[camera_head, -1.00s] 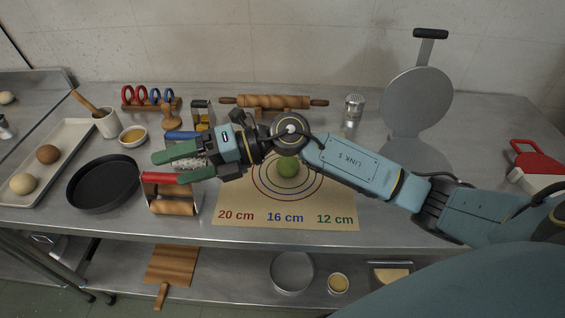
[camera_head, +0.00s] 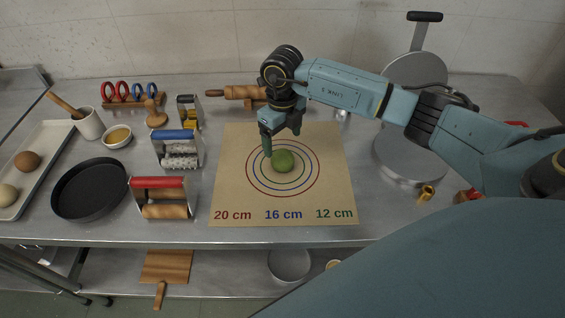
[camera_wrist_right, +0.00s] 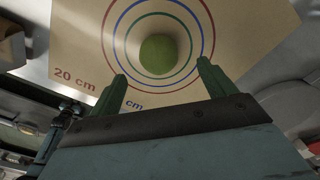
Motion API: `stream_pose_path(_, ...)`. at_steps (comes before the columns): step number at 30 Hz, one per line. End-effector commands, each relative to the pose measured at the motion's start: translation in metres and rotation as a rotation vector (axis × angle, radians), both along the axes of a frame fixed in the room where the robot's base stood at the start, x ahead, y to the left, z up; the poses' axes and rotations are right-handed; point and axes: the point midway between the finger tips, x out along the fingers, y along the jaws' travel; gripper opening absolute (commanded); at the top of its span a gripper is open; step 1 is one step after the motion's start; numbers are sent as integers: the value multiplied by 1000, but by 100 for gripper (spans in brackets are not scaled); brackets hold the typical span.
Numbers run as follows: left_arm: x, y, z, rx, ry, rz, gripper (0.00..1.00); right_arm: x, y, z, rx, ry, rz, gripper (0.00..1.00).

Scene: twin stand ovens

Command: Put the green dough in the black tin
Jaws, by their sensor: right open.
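The green dough (camera_head: 283,161) is a ball at the centre of the ringed mat (camera_head: 240,190). It also shows in the right wrist view (camera_wrist_right: 158,54), just beyond my fingertips. My right gripper (camera_head: 281,150) points down over the mat, close to the dough. In the right wrist view my right gripper (camera_wrist_right: 161,70) has its fingers spread, with nothing between them. The black tin (camera_head: 90,190) is a round, shallow, empty pan at the left of the counter. My left gripper is not in view.
Red-handled (camera_head: 160,198) and blue-handled (camera_head: 178,149) rollers stand between tin and mat. A rolling pin (camera_head: 232,92) lies behind the mat, and a round grey press (camera_head: 405,155) stands at right.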

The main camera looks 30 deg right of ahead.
Motion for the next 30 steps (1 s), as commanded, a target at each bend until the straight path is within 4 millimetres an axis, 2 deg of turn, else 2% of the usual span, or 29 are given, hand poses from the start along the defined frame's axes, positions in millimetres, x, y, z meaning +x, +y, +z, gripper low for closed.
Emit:
stream_pose_path(3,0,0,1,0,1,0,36,0,0,-14,2,1,1,83)
stream_pose_path(8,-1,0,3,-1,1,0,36,-1,1,-24,1,1,2,83)
stream_pose_path(18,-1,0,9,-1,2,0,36,-4,2,-68,3,0,1,83)
stream_pose_path(26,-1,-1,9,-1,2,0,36,-4,2,-71,2,-1,2,83)
stream_pose_path(30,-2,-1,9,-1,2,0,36,-4,2,-70,2,-1,2,66)
